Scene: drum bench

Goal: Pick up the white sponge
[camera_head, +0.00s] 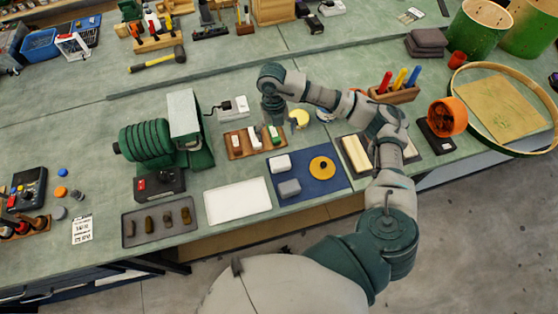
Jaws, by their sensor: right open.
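A white sponge-like block (280,163) lies on the blue mat (300,201), at its upper left. A grey block (289,188) lies just below it, and a yellow disc with a dark centre (322,165) lies to the right on the same mat. My right gripper (275,122) hangs from its arm above the wooden rack (235,149), up and slightly left of the white block and apart from it. It is open and seems empty; its fingers are small in this view. My left gripper is out of view.
A green ribbed machine (150,140) stands left of the rack. An empty white tray (237,200) lies left of the mat, and a dark tray with several brown pieces (160,223) lies further left.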

